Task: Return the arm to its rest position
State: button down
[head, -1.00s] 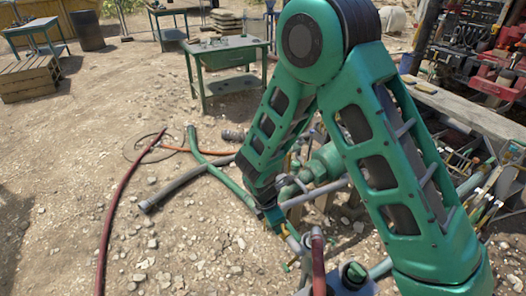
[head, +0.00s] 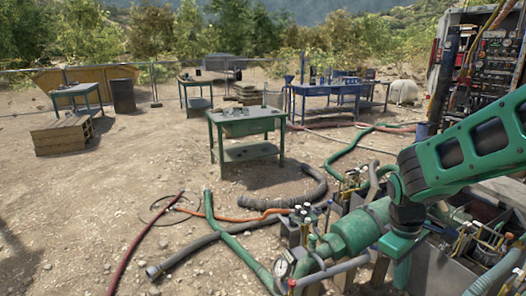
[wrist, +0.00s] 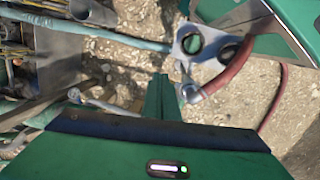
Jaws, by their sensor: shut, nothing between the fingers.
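My green arm reaches in from the right edge of the head view and bends down at its wrist. My gripper (wrist: 158,95) shows in the wrist view as narrow green fingers closed together, with nothing between them. It points down over gravelly ground and hoses. In the head view the arm's lower end hangs in front of the pipes and valves at the lower right, and the fingertips are hard to make out there.
A green pipe assembly (head: 352,232) with a gauge (head: 283,267) stands close to my arm. A green table (head: 246,125) stands further back. A red hose (head: 140,245) lies at left. A red hose (wrist: 232,70) and metal plate (wrist: 190,42) lie near the gripper. Open dirt lies left.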

jog(key=s+d+r+m+y, duration=0.1)
jog(key=s+d+r+m, duration=0.2)
jog(key=s+m, duration=0.3)
jog(key=s+d+r+m+y, duration=0.1)
jog(key=s+d+r+m, duration=0.3)
jog(key=s, duration=0.8)
jog(key=shift+d+r+m, duration=0.15)
jog(key=shift+r+m, duration=0.1)
jog(key=shift+m, duration=0.95)
jog(key=shift+w+f, duration=0.25)
jog(key=shift+w, duration=0.3)
